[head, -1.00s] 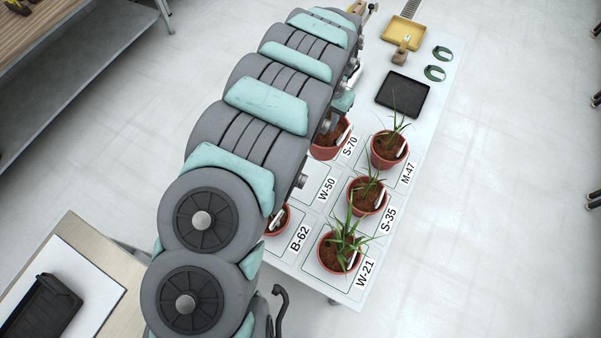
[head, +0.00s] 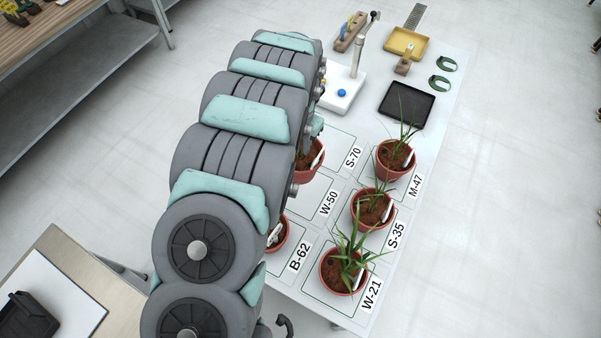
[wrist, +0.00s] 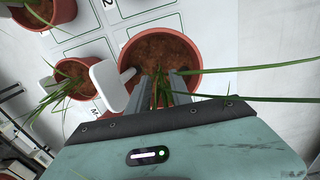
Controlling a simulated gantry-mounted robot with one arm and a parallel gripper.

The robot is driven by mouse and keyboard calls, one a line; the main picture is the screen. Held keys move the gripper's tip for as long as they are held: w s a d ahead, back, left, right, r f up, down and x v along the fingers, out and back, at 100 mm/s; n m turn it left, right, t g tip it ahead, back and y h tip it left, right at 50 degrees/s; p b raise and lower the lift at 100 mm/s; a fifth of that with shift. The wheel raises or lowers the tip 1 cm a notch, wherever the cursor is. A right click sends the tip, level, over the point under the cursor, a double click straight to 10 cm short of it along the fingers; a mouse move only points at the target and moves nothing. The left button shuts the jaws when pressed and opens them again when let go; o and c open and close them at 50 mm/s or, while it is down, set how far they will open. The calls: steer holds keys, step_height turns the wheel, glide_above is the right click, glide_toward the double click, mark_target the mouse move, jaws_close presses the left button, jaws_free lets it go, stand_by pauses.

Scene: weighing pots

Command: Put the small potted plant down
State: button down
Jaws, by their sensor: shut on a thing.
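The small potted plant, a terracotta pot (wrist: 184,42) of brown soil with long green leaves, is in my gripper (wrist: 165,88) in the wrist view. The two fingers are shut on it; the gripper body hides its near side and the exact contact. A white tag (wrist: 108,85) stands at its left. In the head view a pot (head: 313,163), apparently this one, shows partly behind my arm, left of the S-70 label (head: 353,157). My gripper is mostly hidden there. I cannot tell whether the pot touches the table.
Potted plants stand at M-47 (head: 396,167), S-35 (head: 361,218) and W-21 (head: 329,280). Another pot (head: 282,238) is near B-62, partly hidden. The visible part of W-50 is bare. A black tray (head: 407,105) and white scale (head: 343,96) lie farther back.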

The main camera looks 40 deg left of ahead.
mark_target(301, 166)
step_height(301, 166, down, 12)
steer(key=shift+f, duration=0.25)
stand_by(0.4)
steer(key=shift+f, duration=0.15)
steer(key=c, duration=1.1)
jaws_free()
steer(key=shift+c, duration=0.2)
step_height(301, 166, up, 12)
steer(key=shift+r+p, duration=0.2)
steer(key=shift+p, duration=0.2)
